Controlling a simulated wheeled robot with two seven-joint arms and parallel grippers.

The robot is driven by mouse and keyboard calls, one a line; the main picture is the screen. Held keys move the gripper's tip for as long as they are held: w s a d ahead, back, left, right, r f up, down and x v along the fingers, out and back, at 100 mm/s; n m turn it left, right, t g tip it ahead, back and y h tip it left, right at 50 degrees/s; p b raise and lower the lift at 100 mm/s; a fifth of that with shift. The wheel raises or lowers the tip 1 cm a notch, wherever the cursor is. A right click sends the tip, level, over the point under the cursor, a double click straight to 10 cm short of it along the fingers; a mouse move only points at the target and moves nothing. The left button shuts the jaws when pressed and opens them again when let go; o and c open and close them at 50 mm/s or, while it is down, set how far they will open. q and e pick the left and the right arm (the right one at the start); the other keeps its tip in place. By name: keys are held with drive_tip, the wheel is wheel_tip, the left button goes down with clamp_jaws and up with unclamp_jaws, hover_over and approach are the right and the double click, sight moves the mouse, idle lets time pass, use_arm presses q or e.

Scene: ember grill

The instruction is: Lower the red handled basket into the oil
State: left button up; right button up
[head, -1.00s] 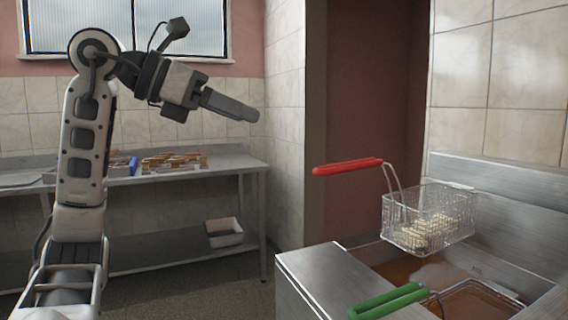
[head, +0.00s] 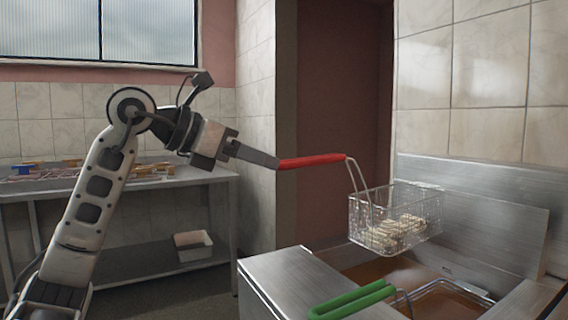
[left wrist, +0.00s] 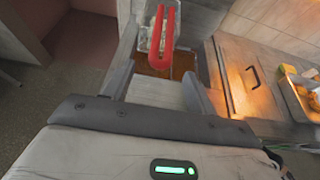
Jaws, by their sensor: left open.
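The red handled basket (head: 396,222) is a wire basket with pale food in it, raised above the oil (head: 385,272) of the fryer at the right. Its red handle (head: 312,161) points left towards my left gripper (head: 276,162). In the left wrist view the red handle (left wrist: 164,32) lies ahead of the two spread fingers, roughly in line with the gap between them. My left gripper (left wrist: 160,88) is open, and its tips are at or very near the handle's end; contact cannot be told. My right gripper is not in view.
A green handle (head: 350,300) belongs to a second basket (head: 450,298) low in the fryer, close below. A steel table (head: 205,182) with several items stands at the back left, with a white bin (head: 193,245) on its lower shelf. A tiled wall (head: 470,80) rises behind the fryer.

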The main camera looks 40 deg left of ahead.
use_arm(q)
drive_tip(key=p+x, duration=0.1)
drive_tip(key=x, duration=0.6)
drive_tip(key=shift+p, duration=0.35)
drive_tip(key=shift+c, duration=0.9)
clamp_jaws()
wheel_tip(320, 180, up, 5)
drive_tip(key=p, duration=0.4)
